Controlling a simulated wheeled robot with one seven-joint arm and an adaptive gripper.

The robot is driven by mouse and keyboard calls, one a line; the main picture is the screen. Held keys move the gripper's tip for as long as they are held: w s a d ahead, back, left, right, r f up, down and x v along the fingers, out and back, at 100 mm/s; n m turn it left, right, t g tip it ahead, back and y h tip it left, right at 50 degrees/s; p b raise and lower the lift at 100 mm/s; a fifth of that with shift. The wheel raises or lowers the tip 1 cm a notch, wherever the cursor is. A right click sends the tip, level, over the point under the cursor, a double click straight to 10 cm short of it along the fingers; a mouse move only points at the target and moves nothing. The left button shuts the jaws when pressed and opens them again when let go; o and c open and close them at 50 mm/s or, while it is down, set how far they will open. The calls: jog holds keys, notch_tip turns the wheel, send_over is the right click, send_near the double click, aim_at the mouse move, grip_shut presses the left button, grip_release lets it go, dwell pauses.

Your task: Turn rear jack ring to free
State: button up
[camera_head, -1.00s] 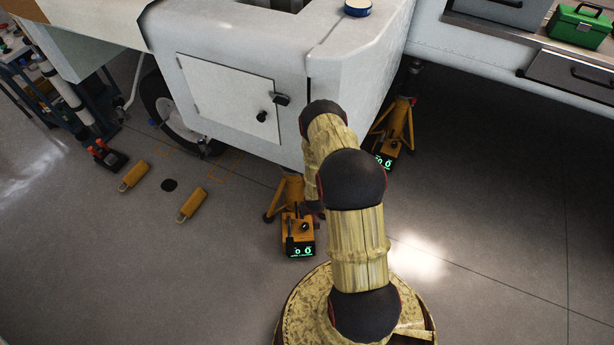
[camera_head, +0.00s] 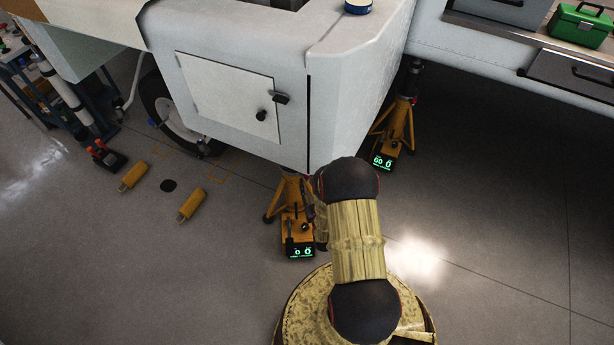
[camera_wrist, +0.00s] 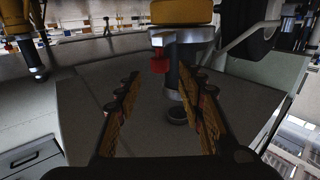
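Two yellow jacks stand under the white body in the head view, a near one (camera_head: 297,215) with a green display and a far one (camera_head: 396,128). I cannot tell by label which is the rear one. In the wrist view a jack, seemingly upside down, shows a yellow body (camera_wrist: 183,11), a grey ring (camera_wrist: 193,34) and a red tab (camera_wrist: 160,62) on the ring's side. My gripper (camera_wrist: 157,82) is open and empty, its fingertips apart either side of the red tab's line, apparently short of it. The head view hides my gripper behind my arm.
The white body (camera_head: 225,95) overhangs the near jack. Another jack (camera_wrist: 30,55) shows at the left of the wrist view. Yellow chocks (camera_head: 133,175) lie on the floor at left, by a wheel (camera_head: 170,110). The floor at right is clear.

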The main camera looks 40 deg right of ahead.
aim_at(308, 177)
jog(key=b+x, duration=0.1)
jog(key=x, duration=0.4)
jog(key=shift+w+d+b, duration=0.15)
jog(key=shift+w+b, duration=0.15)
jog(key=shift+c, duration=1.4)
grip_shut()
